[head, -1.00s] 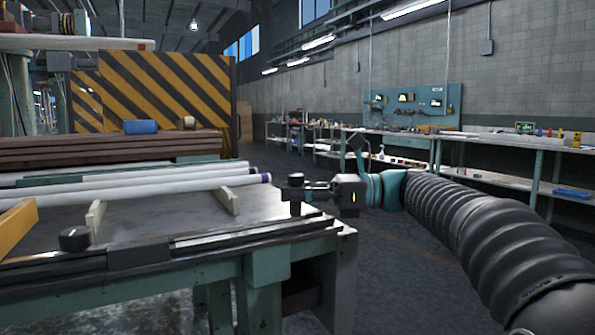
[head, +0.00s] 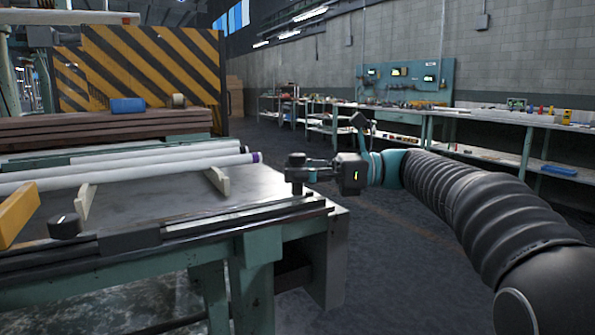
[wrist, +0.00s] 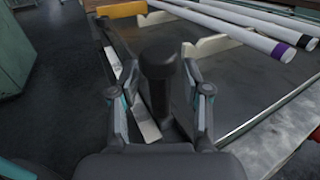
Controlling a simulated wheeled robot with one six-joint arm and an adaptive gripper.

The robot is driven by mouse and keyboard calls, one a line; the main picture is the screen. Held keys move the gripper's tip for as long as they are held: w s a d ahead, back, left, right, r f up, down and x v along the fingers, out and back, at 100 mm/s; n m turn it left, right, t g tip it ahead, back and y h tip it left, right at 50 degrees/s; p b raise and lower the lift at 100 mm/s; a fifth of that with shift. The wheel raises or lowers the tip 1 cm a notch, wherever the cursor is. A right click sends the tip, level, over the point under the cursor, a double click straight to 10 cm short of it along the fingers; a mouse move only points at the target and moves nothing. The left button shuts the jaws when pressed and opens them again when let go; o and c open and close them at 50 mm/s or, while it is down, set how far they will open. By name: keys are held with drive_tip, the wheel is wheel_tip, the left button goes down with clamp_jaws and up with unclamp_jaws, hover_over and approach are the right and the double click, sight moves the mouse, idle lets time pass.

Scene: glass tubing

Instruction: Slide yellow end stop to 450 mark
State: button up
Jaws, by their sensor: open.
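A yellow block (head: 18,214), which looks like the yellow end stop, stands at the left edge of the bench in the head view. It also shows at the top of the wrist view (wrist: 122,9). A black knob (head: 296,160) stands upright at the right end of the bench's front rail. My gripper (wrist: 158,62) is open, with one finger on each side of this knob (wrist: 157,65). I cannot tell whether the fingers touch it. Pale strips (wrist: 146,130) lie along the rail; no 450 mark is readable.
White glass tubes (head: 130,175), one with a purple end, lie across pale wooden supports (head: 219,181) behind the rail. A second black knob (head: 64,227) stands near the yellow block. The floor right of the bench is clear.

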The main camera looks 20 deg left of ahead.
drive_tip(key=v, duration=1.2)
drive_tip(key=s+d+f+n+t+h, duration=0.45)
drive_tip(key=s+f+t+h, duration=0.3)
drive_tip(key=s+f, duration=0.6)
drive_tip(key=s+d+f+n+t+h, duration=0.3)
drive_tip(key=s+d+f+n+h, duration=0.6)
drive_tip(key=s+d+f, duration=0.4)
drive_tip(key=d+f+n, duration=0.1)
drive_tip(key=d, duration=0.2)
drive_tip(key=shift+s+f+t+h, duration=0.3)
drive_tip(key=shift+t+h, duration=0.05)
drive_tip(key=shift+d, duration=0.15)
drive_tip(key=shift+c, duration=0.5)
